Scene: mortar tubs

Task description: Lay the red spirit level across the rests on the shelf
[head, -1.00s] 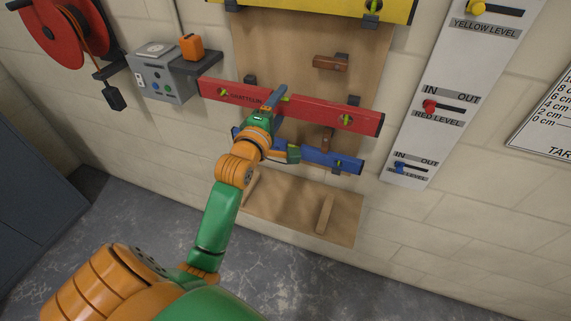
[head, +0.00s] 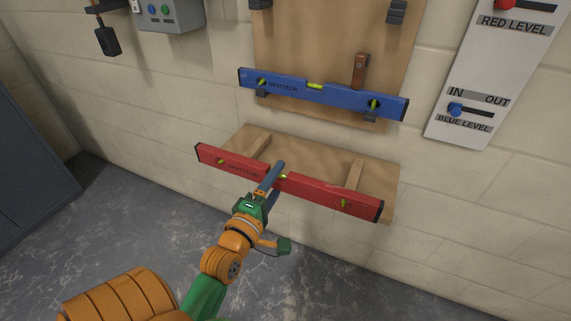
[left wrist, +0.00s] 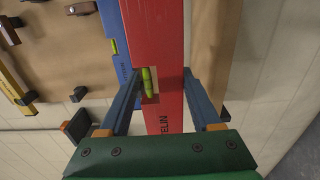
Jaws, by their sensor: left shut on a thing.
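The red spirit level (head: 325,193) is in my left gripper (head: 272,178), held near its middle, where its vial is. In the head view it slopes down to the right, in front of the wooden shelf (head: 310,152). In the left wrist view the red level (left wrist: 155,60) runs between the two blue-grey fingers (left wrist: 160,100). My right gripper is not in view.
A blue level (head: 325,95) hangs on dark brackets on the wooden backboard (head: 330,35) above the shelf. A white panel (head: 480,85) with IN/OUT sliders is on the right wall. A grey box (head: 172,14) and a dark cabinet (head: 30,160) are at left. The floor below is clear.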

